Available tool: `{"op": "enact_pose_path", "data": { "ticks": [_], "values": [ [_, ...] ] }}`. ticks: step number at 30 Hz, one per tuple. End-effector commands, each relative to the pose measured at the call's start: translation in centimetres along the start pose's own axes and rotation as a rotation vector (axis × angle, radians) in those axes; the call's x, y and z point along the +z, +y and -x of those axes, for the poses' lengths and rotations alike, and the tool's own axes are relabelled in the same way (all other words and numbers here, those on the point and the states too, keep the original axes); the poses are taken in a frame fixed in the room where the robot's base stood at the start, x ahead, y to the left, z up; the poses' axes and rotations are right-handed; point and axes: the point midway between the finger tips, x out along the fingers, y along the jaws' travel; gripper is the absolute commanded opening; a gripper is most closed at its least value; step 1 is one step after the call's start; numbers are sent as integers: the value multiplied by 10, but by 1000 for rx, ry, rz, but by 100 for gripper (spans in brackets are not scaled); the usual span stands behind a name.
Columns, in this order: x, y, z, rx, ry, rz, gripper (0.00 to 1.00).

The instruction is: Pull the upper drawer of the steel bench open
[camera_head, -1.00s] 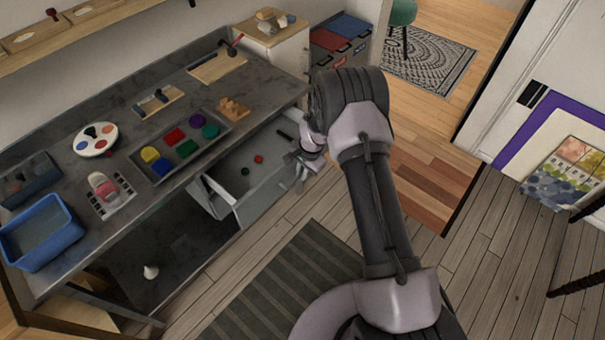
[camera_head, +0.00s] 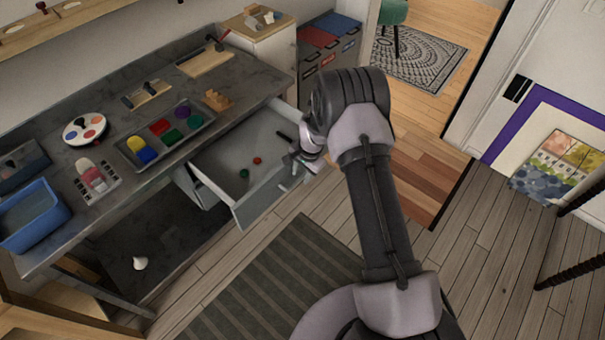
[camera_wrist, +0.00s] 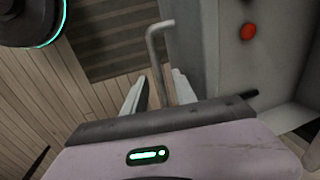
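The steel bench (camera_head: 165,75) runs along the wall at the left. Its upper drawer (camera_head: 225,168) stands pulled well out, with its inside in view. A bent metal bar handle (camera_wrist: 155,55) sticks out from the drawer front, which also shows in the wrist view (camera_wrist: 195,50). My gripper (camera_head: 292,165) is at the drawer front, over the handle. In the wrist view, my gripper's two pale fingers (camera_wrist: 158,88) stand on either side of the handle bar, with narrow gaps visible. The lower end of the bar is hidden behind my gripper's body.
A small red thing (camera_head: 257,161) and a green one (camera_head: 244,173) lie in the drawer. A tray of coloured pieces (camera_head: 125,152), a paint palette (camera_head: 85,129) and a blue bin (camera_head: 32,215) stand on the bench. A striped mat (camera_head: 270,285) lies on the clear floor in front.

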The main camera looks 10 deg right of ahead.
Motion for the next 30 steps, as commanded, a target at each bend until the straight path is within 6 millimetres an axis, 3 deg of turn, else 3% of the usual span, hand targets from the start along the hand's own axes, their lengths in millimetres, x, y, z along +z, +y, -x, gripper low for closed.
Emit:
{"op": "enact_pose_path", "data": {
  "ticks": [7, 11, 24, 30],
  "values": [
    [0, 0, 0, 0, 0, 0, 32],
    [0, -1, 14, -1, 1, 0, 32],
    [0, -2, 142, -2, 2, 0, 32],
    [0, 0, 171, 0, 0, 0, 32]
  ]
}}
